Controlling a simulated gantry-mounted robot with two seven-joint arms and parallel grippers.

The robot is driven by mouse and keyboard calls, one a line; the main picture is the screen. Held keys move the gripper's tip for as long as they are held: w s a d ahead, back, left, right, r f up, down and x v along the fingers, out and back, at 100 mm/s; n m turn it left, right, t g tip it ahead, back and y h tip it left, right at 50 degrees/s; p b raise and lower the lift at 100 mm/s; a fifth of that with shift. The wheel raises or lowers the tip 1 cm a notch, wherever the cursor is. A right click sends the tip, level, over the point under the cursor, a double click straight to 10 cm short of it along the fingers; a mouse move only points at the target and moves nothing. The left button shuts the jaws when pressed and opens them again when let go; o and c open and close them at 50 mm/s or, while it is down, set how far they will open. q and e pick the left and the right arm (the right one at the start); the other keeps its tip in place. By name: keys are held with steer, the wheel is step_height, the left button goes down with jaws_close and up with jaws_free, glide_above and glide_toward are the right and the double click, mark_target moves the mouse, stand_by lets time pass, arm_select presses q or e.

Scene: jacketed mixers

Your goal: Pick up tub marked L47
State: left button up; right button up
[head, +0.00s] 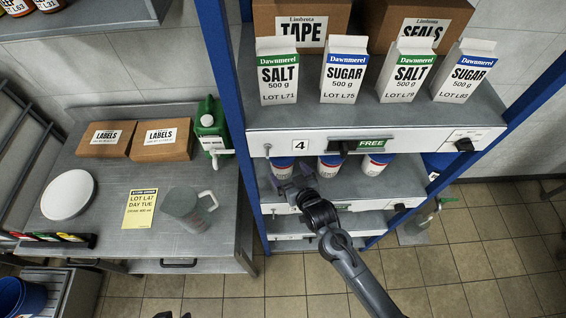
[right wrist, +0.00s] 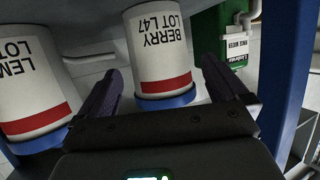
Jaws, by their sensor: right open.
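The tub marked BERRY LOT L47 (right wrist: 160,52) is white with a red band and a blue lid, and shows upside down in the right wrist view. It stands between the two spread fingers of my right gripper (right wrist: 163,88), with visible gaps on both sides. In the head view my open right gripper (head: 290,187) is at the leftmost tub (head: 282,167) on the shelf below the number 4 rail. Only a small dark part at the bottom edge of the head view may be my left gripper (head: 172,315); its fingers cannot be made out.
A lemon tub (right wrist: 30,85) stands close beside the L47 tub. Two more tubs (head: 329,167) (head: 375,164) share its shelf in the head view. The shelf above (head: 390,115) and a blue upright (head: 222,90) bound the space. A green jug (head: 210,125) stands on the left table.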

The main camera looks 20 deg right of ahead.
mark_target(287, 169)
steer(key=shift+x, duration=2.65)
steer(key=shift+d, duration=0.2)
steer(key=shift+c, duration=0.3)
steer(key=c, duration=1)
steer(key=shift+r, duration=0.1)
steer(key=shift+c, duration=0.7)
steer(key=shift+r, duration=0.2)
